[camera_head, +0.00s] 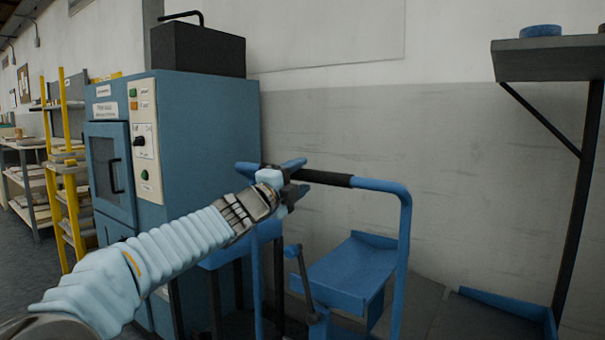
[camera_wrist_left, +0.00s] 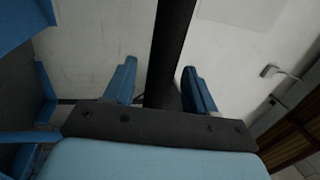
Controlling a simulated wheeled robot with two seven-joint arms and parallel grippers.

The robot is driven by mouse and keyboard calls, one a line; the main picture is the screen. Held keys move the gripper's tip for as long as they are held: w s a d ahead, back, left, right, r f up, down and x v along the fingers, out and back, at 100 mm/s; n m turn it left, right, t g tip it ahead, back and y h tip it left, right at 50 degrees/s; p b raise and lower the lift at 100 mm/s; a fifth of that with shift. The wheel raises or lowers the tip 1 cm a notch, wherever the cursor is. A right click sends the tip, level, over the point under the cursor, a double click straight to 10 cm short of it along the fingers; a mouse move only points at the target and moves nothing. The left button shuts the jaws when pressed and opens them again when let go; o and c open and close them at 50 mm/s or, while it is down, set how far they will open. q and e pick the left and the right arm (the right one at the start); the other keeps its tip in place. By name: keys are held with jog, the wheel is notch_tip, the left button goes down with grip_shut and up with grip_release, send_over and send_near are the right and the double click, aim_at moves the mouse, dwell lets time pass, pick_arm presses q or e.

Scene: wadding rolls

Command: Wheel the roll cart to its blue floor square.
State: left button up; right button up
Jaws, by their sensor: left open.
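The blue roll cart (camera_head: 405,235) stands in front of the grey wall, with a tall bent-tube handle. The handle's black grip (camera_head: 325,178) runs level along its top. My left gripper (camera_head: 298,176) is open at the left part of this grip. In the left wrist view, the dark handle bar (camera_wrist_left: 172,45) passes between the two blue fingers of the left gripper (camera_wrist_left: 158,78), with gaps showing beside it. The cart's lower part is cut off by the picture's bottom edge. I do not see the blue floor square. My right gripper is not in view.
A blue machine cabinet (camera_head: 208,130) with a dark box (camera_head: 198,50) on top stands left of the cart. A wall shelf (camera_head: 550,58) on a dark post is at right. Yellow-framed racks (camera_head: 62,160) stand far left. Little floor shows.

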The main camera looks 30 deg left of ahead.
pick_arm(q)
jog(key=shift+x, duration=0.9)
grip_shut()
